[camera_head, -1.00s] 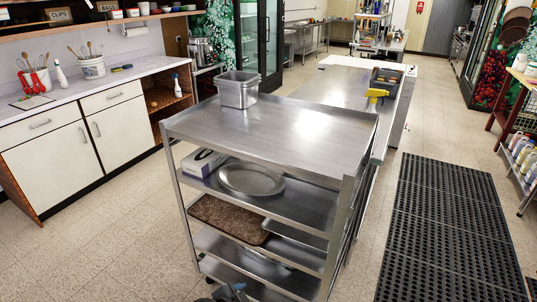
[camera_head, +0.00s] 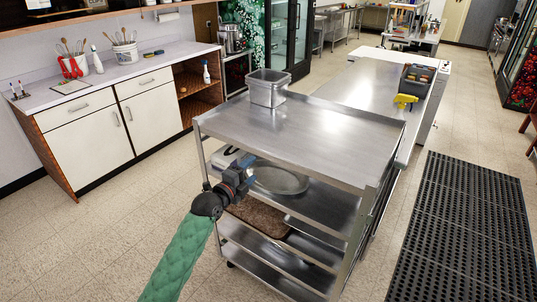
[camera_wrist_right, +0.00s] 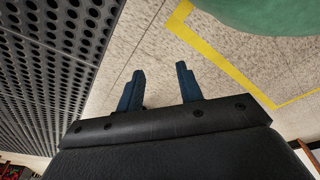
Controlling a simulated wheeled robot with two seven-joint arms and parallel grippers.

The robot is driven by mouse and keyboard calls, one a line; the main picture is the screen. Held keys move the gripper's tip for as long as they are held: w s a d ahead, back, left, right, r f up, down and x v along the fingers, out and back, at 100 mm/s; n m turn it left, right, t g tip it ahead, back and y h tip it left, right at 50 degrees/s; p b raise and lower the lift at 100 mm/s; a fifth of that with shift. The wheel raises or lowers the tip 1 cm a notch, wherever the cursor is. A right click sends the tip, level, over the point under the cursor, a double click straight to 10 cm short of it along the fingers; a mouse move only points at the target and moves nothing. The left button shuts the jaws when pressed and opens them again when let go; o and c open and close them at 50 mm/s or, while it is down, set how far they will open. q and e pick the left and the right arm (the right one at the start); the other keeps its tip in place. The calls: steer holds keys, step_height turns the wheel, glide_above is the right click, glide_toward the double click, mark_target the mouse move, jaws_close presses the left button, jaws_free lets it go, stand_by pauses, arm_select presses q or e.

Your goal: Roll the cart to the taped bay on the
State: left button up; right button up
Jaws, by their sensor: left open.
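The steel cart (camera_head: 310,132) stands in the middle of the head view, with several shelves. A square metal pan (camera_head: 267,88) sits on its top. An oval tray (camera_head: 278,180) and a brown tray (camera_head: 257,216) lie on lower shelves. My left gripper (camera_head: 246,168) is open in front of the cart's left side, by the upper shelf; I cannot tell whether it touches. My right gripper (camera_wrist_right: 160,88) shows in the right wrist view, its fingers apart and nothing between them, above the floor. Yellow tape (camera_wrist_right: 232,68) marks a corner on the floor there.
A black perforated mat (camera_head: 465,235) lies on the floor to the right of the cart. White cabinets (camera_head: 105,125) stand along the left wall. Floor at front left is clear.

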mark_target(268, 156)
arm_select(q)
steer(key=x, duration=0.5)
steer(key=shift+w+d, duration=0.25)
steer(key=shift+d, duration=0.05)
steer(key=b+x, duration=0.1)
steer(key=x, duration=0.2)
steer(key=shift+w+d+f+b, duration=0.15)
steer(key=shift+w+d+b, duration=0.05)
steer(key=shift+w+b, duration=0.2)
steer(key=shift+w+d, duration=0.45)
steer(key=shift+w, duration=0.05)
arm_select(e)
steer(key=r, duration=0.1)
steer(key=w+a+r, duration=0.1)
steer(key=w+r, duration=0.1)
steer(key=shift+a+r, duration=0.4)
arm_select(q)
jaws_close()
